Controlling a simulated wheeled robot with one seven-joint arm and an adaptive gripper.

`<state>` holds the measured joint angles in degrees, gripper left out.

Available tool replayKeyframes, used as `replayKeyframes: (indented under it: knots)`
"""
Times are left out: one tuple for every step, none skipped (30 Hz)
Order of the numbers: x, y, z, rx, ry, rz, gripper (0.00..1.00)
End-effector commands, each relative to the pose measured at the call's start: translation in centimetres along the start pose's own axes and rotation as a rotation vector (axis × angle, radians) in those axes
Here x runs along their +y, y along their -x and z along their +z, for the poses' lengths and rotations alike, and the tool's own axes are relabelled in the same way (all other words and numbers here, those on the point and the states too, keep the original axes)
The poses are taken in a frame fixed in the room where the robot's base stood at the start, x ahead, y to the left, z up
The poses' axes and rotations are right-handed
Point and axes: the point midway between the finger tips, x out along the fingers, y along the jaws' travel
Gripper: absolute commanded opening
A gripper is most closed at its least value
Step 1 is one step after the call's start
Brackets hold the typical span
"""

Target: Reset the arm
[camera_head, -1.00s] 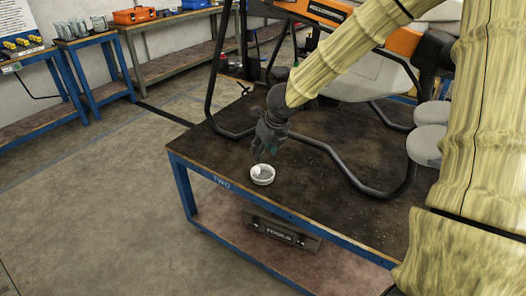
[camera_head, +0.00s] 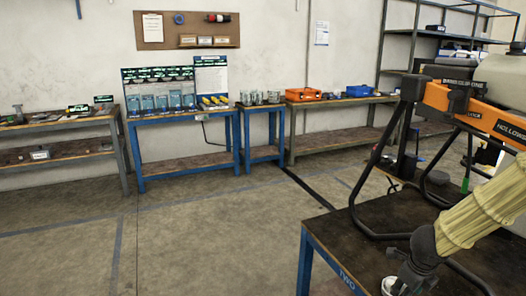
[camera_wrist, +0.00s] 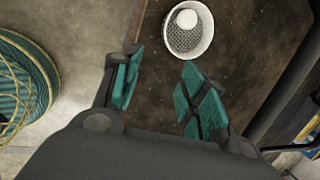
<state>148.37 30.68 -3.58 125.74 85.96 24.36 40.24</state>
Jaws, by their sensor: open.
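My gripper (camera_head: 404,284) is at the bottom right of the head view, low over the front corner of the dark-topped table marked TWO (camera_head: 318,242). Its teal-padded fingers stand apart in the wrist view (camera_wrist: 160,88), with nothing between them. A small white bowl (camera_head: 387,287) is partly cut off by the bottom edge of the head view. In the wrist view the bowl (camera_wrist: 206,38) sits on the tabletop just beyond the fingertips. It has a mesh-patterned inside and a round white piece in it.
The orange and black spray drone (camera_head: 455,105) stands on the table, its black tube legs (camera_head: 362,190) close beside my arm. Blue-framed benches (camera_head: 180,116) and an orange toolbox (camera_head: 303,94) line the back wall. Open floor (camera_head: 225,235) lies to the left.

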Motion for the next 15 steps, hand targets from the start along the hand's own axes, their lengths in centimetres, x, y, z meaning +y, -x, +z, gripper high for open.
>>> replayKeyframes:
  knots:
    - [0.8, -0.6, -0.9, 0.033, 0.098, -0.010, 0.43]
    - [1.2, -1.1, -1.3, 0.048, 0.158, -0.017, 0.43]
    - [1.8, -1.7, -2.0, 0.069, 0.239, -0.024, 0.43]
    - [2.2, -2.1, -2.4, 0.083, 0.299, -0.028, 0.43]
    - [2.7, -2.5, -2.9, 0.096, 0.360, -0.031, 0.43]
    - [3.3, -3.1, -3.5, 0.113, 0.439, -0.034, 0.43]
    - [3.8, -3.4, -3.9, 0.126, 0.500, -0.036, 0.43]
    - [4.2, -3.8, -4.4, 0.138, 0.560, -0.036, 0.43]
    - [5.0, -4.3, -5.0, 0.152, 0.642, -0.035, 0.43]
    - [5.5, -4.7, -5.3, 0.161, 0.702, -0.034, 0.43]
    - [6.0, -5.0, -5.8, 0.169, 0.761, -0.032, 0.43]
    - [6.7, -5.5, -6.3, 0.180, 0.840, -0.029, 0.43]
    - [7.2, -5.8, -6.7, 0.186, 0.896, -0.026, 0.43]
    - [7.7, -6.1, -7.1, 0.192, 0.952, -0.021, 0.43]
    - [8.5, -6.4, -7.6, 0.198, 1.024, -0.014, 0.43]
